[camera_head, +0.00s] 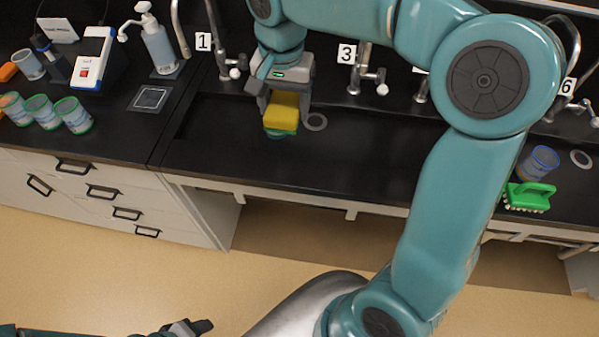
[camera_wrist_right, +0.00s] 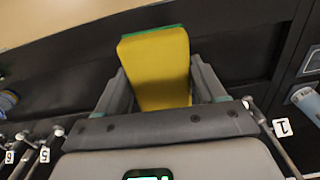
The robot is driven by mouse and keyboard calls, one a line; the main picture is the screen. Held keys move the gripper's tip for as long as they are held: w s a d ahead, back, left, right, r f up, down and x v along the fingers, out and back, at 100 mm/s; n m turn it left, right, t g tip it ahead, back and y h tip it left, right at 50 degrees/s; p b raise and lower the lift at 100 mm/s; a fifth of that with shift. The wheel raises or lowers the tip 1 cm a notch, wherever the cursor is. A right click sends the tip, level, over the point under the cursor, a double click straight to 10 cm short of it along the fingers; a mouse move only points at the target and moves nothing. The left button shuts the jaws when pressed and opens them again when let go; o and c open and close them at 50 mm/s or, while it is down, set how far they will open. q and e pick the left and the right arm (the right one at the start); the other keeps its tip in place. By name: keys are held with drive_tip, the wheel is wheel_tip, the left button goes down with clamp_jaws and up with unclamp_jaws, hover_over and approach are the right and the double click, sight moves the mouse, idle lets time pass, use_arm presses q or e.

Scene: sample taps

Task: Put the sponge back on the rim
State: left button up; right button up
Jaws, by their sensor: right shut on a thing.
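The yellow sponge (camera_head: 282,111) with a green underside is held between the fingers of my right gripper (camera_head: 279,97), above the black sink area near tap 1. In the right wrist view the sponge (camera_wrist_right: 157,68) sits between the two fingers of the right gripper (camera_wrist_right: 163,88), its yellow face towards the camera. The sink's front rim (camera_head: 280,182) is the black strip along the counter front. I cannot tell how high the sponge is above the basin. My left gripper (camera_head: 196,327) is low at the bottom left, over the floor, away from the counter; its jaw opening is unclear.
Numbered taps stand along the back, including tap 1 (camera_head: 229,68) and tap 3 (camera_head: 366,77). A green brush (camera_head: 530,196) and a blue-rimmed cup (camera_head: 540,162) are at the right. Several cups (camera_head: 76,114), a pump bottle (camera_head: 158,48) and a white device (camera_head: 93,57) stand at the left.

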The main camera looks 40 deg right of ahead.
drive_tip(key=shift+s+a+r, duration=0.15)
drive_tip(key=shift+a, duration=0.3)
drive_tip(key=shift+s+a+r, duration=0.1)
drive_tip(key=shift+a+r, duration=0.05)
drive_tip(key=shift+a, duration=0.25)
hover_over(283, 172)
wheel_tip(283, 172, down, 14)
drive_tip(key=shift+f, duration=0.15)
wheel_tip(283, 172, down, 4)
drive_tip(key=shift+s+f, duration=0.1)
drive_tip(key=shift+s, duration=0.05)
drive_tip(key=shift+f, duration=0.35)
drive_tip(key=o, duration=1.1)
drive_tip(key=shift+f, duration=0.1)
